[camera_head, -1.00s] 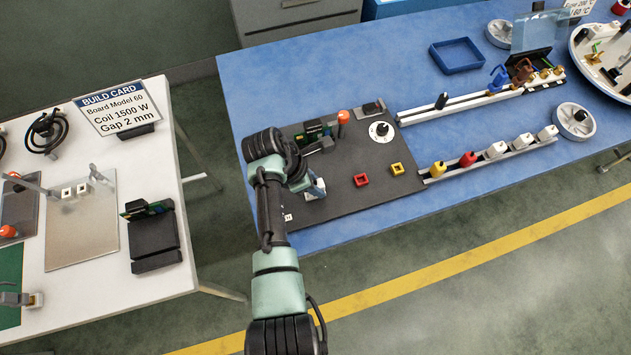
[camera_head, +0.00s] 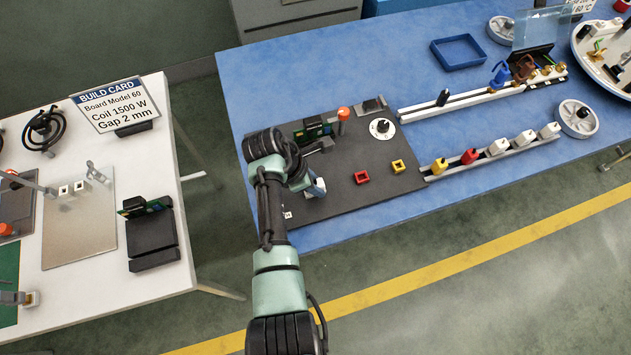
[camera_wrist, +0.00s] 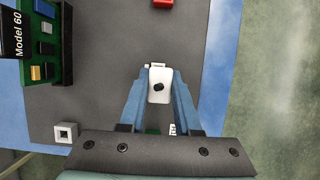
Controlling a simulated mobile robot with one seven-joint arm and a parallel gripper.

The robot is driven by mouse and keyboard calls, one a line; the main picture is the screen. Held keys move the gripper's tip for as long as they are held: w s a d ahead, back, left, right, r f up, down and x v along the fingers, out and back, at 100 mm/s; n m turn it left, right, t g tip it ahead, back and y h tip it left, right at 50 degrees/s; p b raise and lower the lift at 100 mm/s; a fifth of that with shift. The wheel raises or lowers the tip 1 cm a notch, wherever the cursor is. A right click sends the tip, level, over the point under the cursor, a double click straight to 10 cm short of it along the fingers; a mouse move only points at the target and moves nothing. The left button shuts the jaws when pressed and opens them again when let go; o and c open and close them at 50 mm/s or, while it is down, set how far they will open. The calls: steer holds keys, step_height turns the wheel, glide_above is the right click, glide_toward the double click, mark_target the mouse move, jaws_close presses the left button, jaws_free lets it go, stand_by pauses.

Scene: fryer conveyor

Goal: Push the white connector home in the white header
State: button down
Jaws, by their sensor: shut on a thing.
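My gripper (camera_wrist: 160,97) has blue fingers shut on the white connector (camera_wrist: 157,77), which has a black round spot on its top. In the head view, the white connector (camera_head: 318,187) shows beside my wrist, over the front left of the dark mat. A thin white edge, perhaps the white header (camera_wrist: 154,66), shows just past the connector in the wrist view. The rest of it is hidden under the connector, so I cannot tell how deep the connector sits. A separate pale square socket (camera_wrist: 66,132) stands on the mat to the left.
A red socket (camera_head: 361,177) and a yellow socket (camera_head: 397,166) stand on the dark mat (camera_head: 340,205). A green board marked Model 60 (camera_wrist: 43,45) stands upright nearby. A rail (camera_head: 480,160) holds yellow, red and white connectors at the right.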

steer(key=shift+f, duration=0.15)
steer(key=c, duration=0.5)
jaws_free()
steer(key=shift+s, duration=0.15)
steer(key=shift+c, duration=0.2)
steer(key=shift+a, duration=0.1)
steer(key=shift+w+a+r+p, duration=0.1)
steer(key=shift+w+r+p, duration=0.1)
steer(key=shift+r+p, duration=0.3)
steer(key=shift+s+a+r+p, duration=0.2)
steer(key=shift+r+p, duration=0.5)
steer(key=shift+p, duration=0.15)
steer(key=shift+p+v, duration=1.8)
steer(key=shift+p, duration=0.1)
